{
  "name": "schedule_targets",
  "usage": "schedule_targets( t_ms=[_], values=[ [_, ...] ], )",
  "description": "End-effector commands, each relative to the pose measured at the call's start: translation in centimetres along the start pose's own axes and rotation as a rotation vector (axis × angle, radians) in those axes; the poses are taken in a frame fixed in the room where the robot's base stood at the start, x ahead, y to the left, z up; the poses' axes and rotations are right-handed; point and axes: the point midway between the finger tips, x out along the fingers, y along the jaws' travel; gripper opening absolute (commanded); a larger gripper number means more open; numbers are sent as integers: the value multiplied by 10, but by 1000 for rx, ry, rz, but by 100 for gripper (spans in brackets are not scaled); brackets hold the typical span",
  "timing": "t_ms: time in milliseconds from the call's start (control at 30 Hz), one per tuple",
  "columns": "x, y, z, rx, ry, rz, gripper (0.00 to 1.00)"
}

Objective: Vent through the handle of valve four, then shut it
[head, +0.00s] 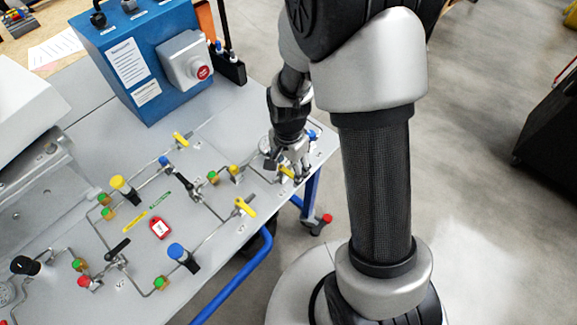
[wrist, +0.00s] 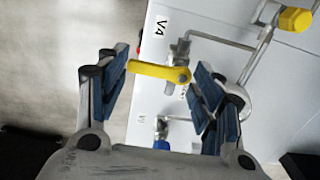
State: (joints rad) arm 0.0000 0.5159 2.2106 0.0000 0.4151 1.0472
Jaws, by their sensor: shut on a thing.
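The valve four handle (wrist: 158,71) is a yellow lever beside the printed V4 label (wrist: 161,24) in the wrist view. It lies crosswise between the two blue-padded fingers of my gripper (wrist: 164,82), with one end at the left pad and its pivot end near the right pad. My gripper is shut on it. The valve body (wrist: 179,50) sits on the grey panel at the pivot. In the head view, my gripper (head: 290,168) is low over the panel's right corner. A bit of yellow (head: 287,172) shows there; the rest is hidden by the gripper.
Another yellow lever (head: 244,207) and a blue-capped part (head: 180,254) stand on the panel (head: 210,255). A blue box with a red button (head: 203,73) is behind. Thin pipes run beside the handle. Open floor (head: 480,200) lies to the right.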

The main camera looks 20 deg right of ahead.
Motion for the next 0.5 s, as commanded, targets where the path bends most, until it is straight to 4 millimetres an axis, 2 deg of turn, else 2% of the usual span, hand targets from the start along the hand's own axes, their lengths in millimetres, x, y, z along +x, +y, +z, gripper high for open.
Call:
schedule_targets(
  t_ms=[200, 500],
  values=[
    [0, 0, 0, 0, 0, 0, 37],
    [0, 0, -1, -42, 0, 0, 37]
  ],
)
